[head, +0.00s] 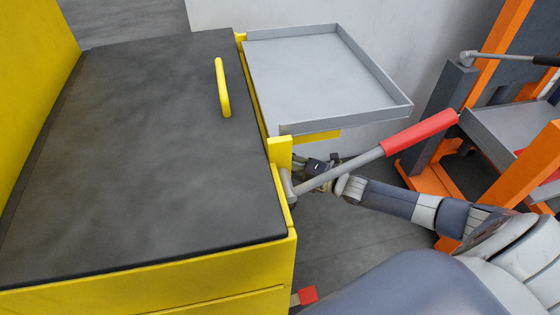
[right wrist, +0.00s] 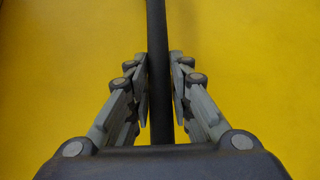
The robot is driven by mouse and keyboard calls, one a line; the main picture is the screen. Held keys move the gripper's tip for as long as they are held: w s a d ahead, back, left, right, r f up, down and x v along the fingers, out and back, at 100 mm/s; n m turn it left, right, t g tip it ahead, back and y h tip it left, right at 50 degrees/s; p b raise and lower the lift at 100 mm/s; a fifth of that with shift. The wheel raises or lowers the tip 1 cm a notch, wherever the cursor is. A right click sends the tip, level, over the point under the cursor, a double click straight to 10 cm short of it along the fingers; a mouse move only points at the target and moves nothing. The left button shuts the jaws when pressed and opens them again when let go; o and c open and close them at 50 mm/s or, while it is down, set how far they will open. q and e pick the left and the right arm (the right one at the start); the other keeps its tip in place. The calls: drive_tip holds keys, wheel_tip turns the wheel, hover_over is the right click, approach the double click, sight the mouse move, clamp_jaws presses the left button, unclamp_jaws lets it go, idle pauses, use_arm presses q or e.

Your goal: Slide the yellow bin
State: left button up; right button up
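The yellow bin (head: 200,279) fills the left of the head view, with a dark flat top (head: 130,150) and a yellow handle (head: 222,88) on it. My right gripper (head: 303,168) is beside the bin's right side, partly hidden behind a lever. In the right wrist view, my right gripper's fingers (right wrist: 160,80) close on both sides of a thin dark bar (right wrist: 157,30), with a plain yellow surface (right wrist: 60,60) behind it. The bar is hidden in the head view. My left gripper is not in view.
A grey tray (head: 325,75) sticks out from the bin's right side. A lever with a red grip (head: 420,132) slants across my right gripper. An orange and grey frame (head: 510,180) stands at the right. Some grey floor (head: 345,240) shows between.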

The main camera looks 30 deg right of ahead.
clamp_jaws()
drive_tip(key=shift+s+d, duration=0.1)
drive_tip(key=shift+d, duration=0.7)
drive_tip(key=o, duration=0.8)
unclamp_jaws()
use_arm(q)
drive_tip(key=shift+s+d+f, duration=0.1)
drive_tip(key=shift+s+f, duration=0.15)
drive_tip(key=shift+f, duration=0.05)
use_arm(e)
drive_tip(key=v, duration=1.2)
